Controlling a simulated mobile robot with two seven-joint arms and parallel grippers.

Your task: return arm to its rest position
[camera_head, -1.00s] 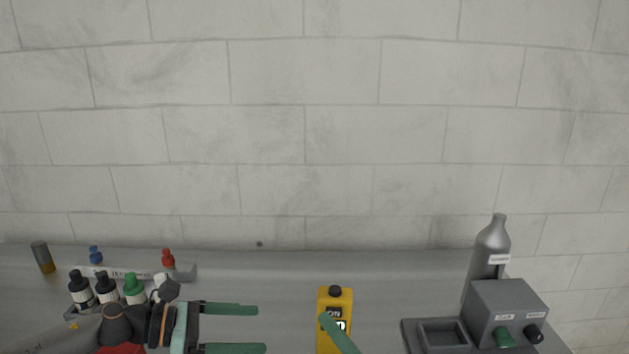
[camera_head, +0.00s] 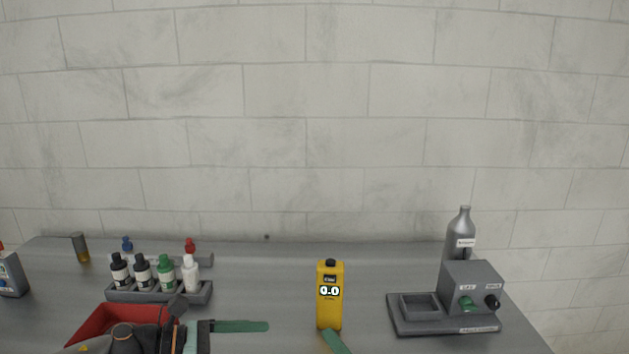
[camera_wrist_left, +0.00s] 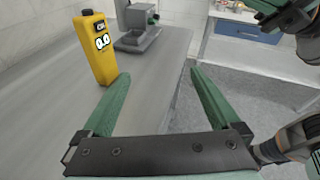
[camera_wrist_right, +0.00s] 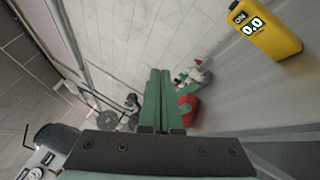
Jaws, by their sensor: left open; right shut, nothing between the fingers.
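My right gripper (camera_head: 335,342) shows at the bottom edge of the head view as a green finger just in front of the yellow meter. In the right wrist view the right gripper (camera_wrist_right: 160,75) has its two green fingers together, with nothing between them. My left gripper (camera_wrist_left: 158,78) is open and empty in the left wrist view. In the head view one green finger of the left gripper (camera_head: 240,326) shows at the lower left; its other finger is out of frame. The yellow meter (camera_head: 330,312) stands upright on the bench and reads 0.0.
A rack (camera_head: 150,295) of several bottles and a red tray (camera_head: 95,322) are at left. A grey device (camera_head: 475,279) with knobs and a silver bottle (camera_head: 460,228) stand at right. The bench (camera_head: 270,280) is clear between rack and meter.

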